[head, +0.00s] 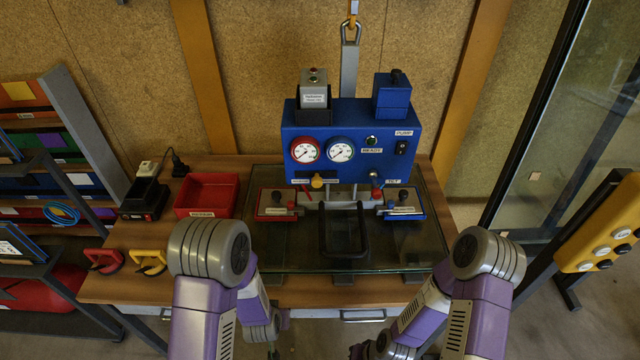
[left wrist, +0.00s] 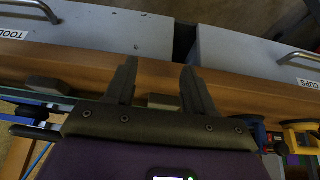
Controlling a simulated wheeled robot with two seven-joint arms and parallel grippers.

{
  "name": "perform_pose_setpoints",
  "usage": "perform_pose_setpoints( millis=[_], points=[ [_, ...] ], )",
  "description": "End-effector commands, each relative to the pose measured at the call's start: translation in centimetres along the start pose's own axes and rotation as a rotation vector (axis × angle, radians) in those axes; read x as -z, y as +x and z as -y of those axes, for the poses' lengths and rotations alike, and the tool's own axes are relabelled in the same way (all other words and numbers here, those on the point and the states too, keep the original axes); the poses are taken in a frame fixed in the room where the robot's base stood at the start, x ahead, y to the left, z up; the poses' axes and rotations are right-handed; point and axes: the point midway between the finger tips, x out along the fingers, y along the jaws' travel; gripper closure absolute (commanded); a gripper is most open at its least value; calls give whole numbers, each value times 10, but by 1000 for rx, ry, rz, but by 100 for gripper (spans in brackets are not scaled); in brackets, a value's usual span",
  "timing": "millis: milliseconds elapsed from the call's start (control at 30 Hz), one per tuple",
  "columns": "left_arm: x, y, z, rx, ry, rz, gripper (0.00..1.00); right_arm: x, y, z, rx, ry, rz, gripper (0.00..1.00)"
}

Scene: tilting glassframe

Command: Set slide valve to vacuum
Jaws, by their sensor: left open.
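The blue vacuum unit (head: 350,136) stands on the glass plate and carries two gauges. I cannot read these labels well or tell for sure which part is the slide valve. My left gripper (left wrist: 160,75) is open and empty in the left wrist view, near the wooden table edge and away from the unit. My right arm comes in at the lower right of the head view; its fingers are not clear.
The glass plate (head: 290,258) lies on the wooden table (head: 130,285). A red handle block (head: 272,212), a blue one (head: 418,210) and a black handle (head: 345,255) stand before the unit. A red bin (head: 207,187) is left. Drawers (left wrist: 95,38) lie below the table edge.

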Motion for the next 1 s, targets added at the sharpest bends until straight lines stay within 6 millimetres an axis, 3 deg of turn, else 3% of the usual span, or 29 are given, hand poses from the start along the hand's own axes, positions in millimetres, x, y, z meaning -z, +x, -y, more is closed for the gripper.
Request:
perform_pose_setpoints(
  millis=[33, 167, 300, 400, 600, 700, 833, 1000],
  points=[
    [27, -7, -7, 24, 53, -85, 46, 0, 1, 0, 0, 0, 0, 100],
    [92, -35, -22, 89, 149, -306, 46, 0, 2, -1, 0, 0, 0, 100],
    [159, -85, -50, 142, 228, -559, 46, 0, 2, -1, 0, 0, 0, 100],
    [197, -129, -72, 169, 263, -730, 46, 0, 3, -1, 0, 0, 0, 100],
    [240, -205, -107, 194, 283, -981, 46, 0, 4, -2, 0, 0, 0, 100],
    [248, -227, -115, 200, 280, -1046, 46, 0, 4, -2, 0, 0, 0, 100],
    [256, -237, -119, 204, 277, -1080, 46, 0, 4, -2, 0, 0, 0, 100],
    [276, -227, -118, 207, 277, -1082, 46, 0, 6, -2, 0, 0, 0, 100]
  ],
)
